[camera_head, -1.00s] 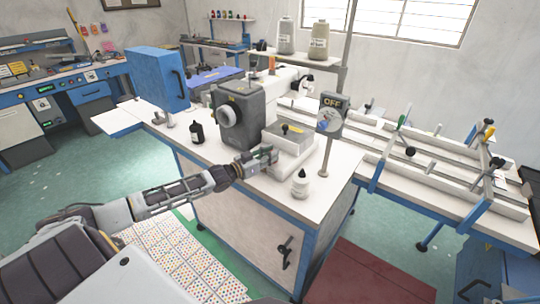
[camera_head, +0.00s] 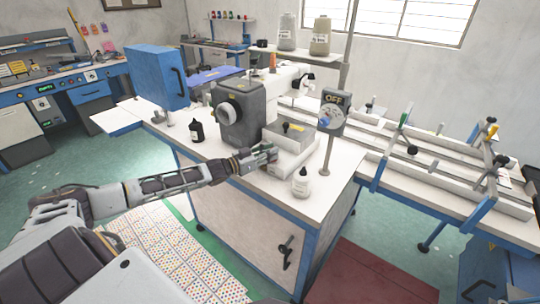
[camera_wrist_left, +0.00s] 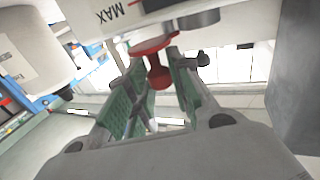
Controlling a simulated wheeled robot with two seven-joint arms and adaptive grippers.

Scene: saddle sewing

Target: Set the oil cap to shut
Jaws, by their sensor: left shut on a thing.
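In the left wrist view the red oil cap (camera_wrist_left: 158,74), with a rounded knob, sits between the green-padded fingers of my left gripper (camera_wrist_left: 157,66). The gripper is shut on it. A white part marked MAX (camera_wrist_left: 112,14) is right beside the cap at the top of that view. In the head view my left gripper (camera_head: 264,156) is at the front side of the sewing machine (camera_head: 238,112), by its pale base. The cap is too small and covered there to make out. Whether the cap is fully closed cannot be told. My right gripper is not in view.
A white dropper bottle (camera_head: 300,184) stands on the table right of the gripper, and a black bottle (camera_head: 196,131) stands to the left.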

